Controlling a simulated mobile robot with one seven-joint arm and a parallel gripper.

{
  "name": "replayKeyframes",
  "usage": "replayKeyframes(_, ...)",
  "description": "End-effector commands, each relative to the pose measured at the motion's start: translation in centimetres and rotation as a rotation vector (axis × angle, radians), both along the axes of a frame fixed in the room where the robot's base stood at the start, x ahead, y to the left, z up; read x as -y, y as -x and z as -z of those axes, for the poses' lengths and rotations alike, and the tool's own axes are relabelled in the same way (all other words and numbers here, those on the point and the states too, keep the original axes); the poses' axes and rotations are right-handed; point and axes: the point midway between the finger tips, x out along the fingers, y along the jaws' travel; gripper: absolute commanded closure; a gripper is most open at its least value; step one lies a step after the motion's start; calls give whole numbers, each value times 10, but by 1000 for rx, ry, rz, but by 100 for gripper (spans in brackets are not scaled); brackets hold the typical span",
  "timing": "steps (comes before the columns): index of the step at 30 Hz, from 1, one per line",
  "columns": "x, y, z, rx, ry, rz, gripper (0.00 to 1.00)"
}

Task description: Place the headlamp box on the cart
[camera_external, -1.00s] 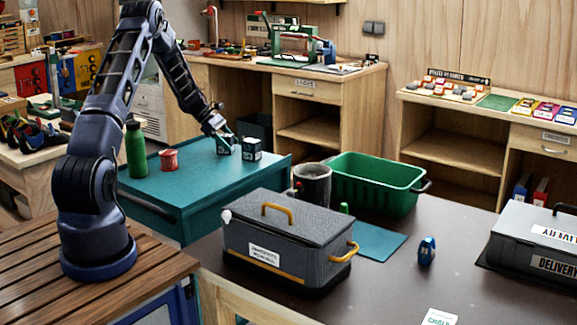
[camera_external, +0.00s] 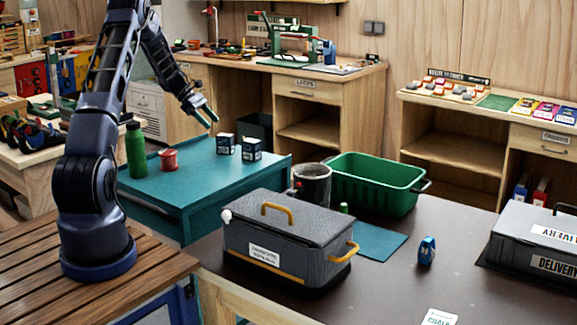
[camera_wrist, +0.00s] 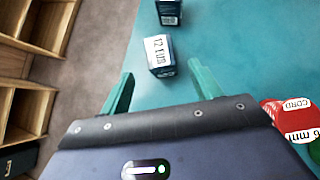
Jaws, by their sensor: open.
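Two small dark boxes with white labels stand apart on the teal top of the cart (camera_external: 205,185): a left box (camera_external: 225,143) and a right box (camera_external: 251,149). Either could be the headlamp box; the label in the external view is too small to read. In the wrist view, the nearer box (camera_wrist: 160,56) has a large printed label, and the other box (camera_wrist: 170,12) is cut by the top edge. My gripper (camera_external: 207,113) is open and empty, above and to the left of the left box. Its spread fingers (camera_wrist: 163,88) show in the wrist view, short of the nearer box.
The can also shows in the wrist view (camera_wrist: 290,118). A grey toolbox (camera_external: 285,238), dark mug (camera_external: 313,184) and green crate (camera_external: 375,185) stand on the dark table.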

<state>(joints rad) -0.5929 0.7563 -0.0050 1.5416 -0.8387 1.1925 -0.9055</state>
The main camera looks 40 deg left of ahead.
Motion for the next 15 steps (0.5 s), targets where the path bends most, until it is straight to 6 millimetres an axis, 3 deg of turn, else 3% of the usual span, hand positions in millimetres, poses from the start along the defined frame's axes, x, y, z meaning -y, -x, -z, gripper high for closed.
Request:
replayKeyframes(9, -8, 4, -10, 0, 0, 1, 37)
replayKeyframes(15, 14, 10, -37, 29, -46, 61, 37)
